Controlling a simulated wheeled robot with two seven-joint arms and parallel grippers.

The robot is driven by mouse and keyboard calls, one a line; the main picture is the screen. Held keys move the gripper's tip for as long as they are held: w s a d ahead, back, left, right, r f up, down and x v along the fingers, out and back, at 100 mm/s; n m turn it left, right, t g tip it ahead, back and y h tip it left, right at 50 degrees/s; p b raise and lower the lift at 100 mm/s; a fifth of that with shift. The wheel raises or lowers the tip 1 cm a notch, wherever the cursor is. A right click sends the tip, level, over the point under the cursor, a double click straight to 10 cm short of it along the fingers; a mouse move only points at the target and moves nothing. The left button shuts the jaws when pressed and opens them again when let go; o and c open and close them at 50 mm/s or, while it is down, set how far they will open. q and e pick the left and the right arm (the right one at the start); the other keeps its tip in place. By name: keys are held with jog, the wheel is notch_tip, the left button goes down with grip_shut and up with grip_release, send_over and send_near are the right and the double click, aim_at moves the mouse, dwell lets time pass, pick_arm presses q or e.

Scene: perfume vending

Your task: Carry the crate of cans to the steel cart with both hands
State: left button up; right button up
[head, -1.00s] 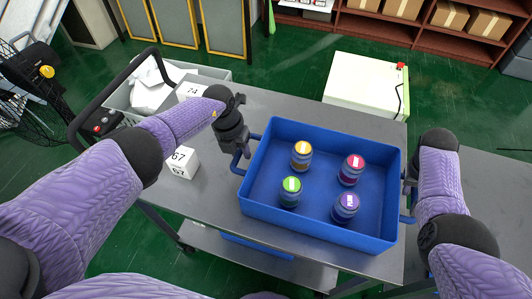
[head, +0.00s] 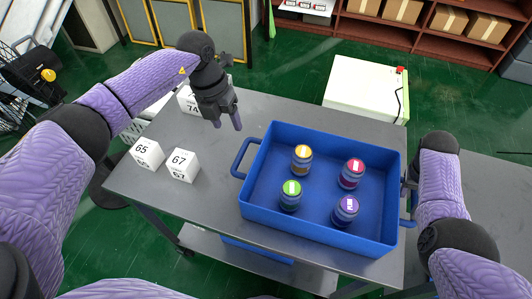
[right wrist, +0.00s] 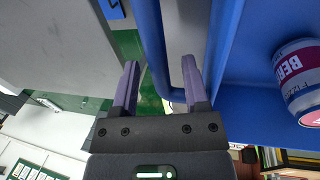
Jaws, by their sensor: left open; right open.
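The blue crate (head: 310,232) sits level on a grey metal table (head: 280,106) with a lower shelf. Several cans with coloured lids stand upright in it, including a yellow-lidded can (head: 302,160) and a purple-lidded can (head: 345,209). My left gripper (head: 227,122) is open and empty, above the table behind the crate's left handle (head: 238,160) and apart from it. My right gripper (right wrist: 160,63) is open at the right handle (right wrist: 153,45); the handle shows between its fingers in the right wrist view. I cannot tell which surface is the steel cart.
White number cubes, 65 (head: 146,153) and 67 (head: 182,165), lie on the table's left. Another grey surface (head: 480,195) lies at the right. A white cabinet (head: 362,88) stands behind the table. Shelves with cartons (head: 447,17) stand farther back. Green floor is open between.

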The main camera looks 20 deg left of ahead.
jog(key=v, duration=1.2)
jog(key=shift+s+f, duration=0.1)
